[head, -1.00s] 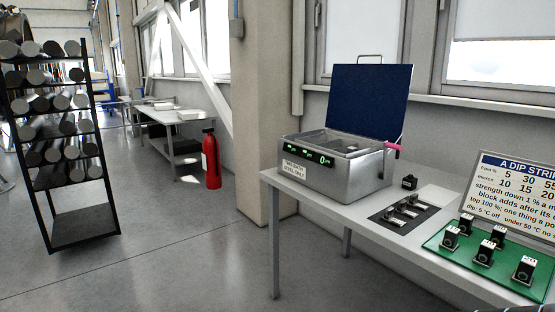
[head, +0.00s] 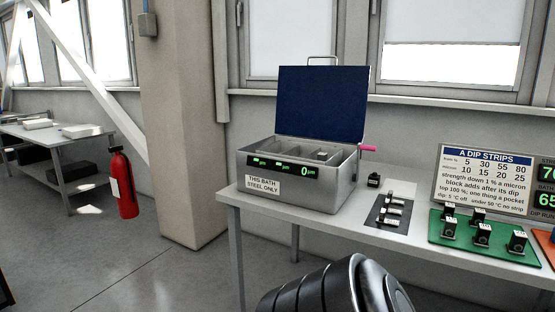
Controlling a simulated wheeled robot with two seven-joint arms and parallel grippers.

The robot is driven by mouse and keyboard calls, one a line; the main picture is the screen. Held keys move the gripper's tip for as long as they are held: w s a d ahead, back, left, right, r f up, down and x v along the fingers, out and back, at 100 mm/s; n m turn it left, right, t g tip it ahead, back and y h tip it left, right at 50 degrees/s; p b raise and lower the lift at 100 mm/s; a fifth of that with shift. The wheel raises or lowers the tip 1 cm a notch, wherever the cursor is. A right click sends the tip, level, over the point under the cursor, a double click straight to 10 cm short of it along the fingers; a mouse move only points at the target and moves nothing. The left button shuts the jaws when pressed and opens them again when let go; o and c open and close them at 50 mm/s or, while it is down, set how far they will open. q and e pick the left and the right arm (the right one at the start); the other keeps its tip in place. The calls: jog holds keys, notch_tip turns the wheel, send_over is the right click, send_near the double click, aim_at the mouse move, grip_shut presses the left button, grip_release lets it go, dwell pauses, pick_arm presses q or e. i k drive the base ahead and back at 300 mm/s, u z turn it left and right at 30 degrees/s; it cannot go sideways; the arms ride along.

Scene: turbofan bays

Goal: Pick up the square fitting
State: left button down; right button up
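Several small dark block-shaped pieces with pale tops stand on a green mat (head: 466,256) on the bench; one block (head: 516,241) is at its front right. Several small metallic fittings (head: 393,210) lie in a row on a dark mat (head: 382,225) to the left of it. A single small black piece (head: 374,180) stands alone behind the dark mat. I cannot tell from this distance which is the square fitting. Neither gripper is in view; a rounded black part, likely my own arm, shows at the bottom.
A steel bath (head: 301,190) with a raised blue lid (head: 320,102) and a pink handle (head: 368,148) stands on the bench's left end. A sign board (head: 478,183) stands behind the green mat.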

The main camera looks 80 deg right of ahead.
aim_at(321, 156)
jog(key=z, duration=0.4)
jog(key=i, duration=2.1)
jog(key=z, duration=2.15)
jog(key=i, duration=0.9)
jog(key=z, duration=0.8)
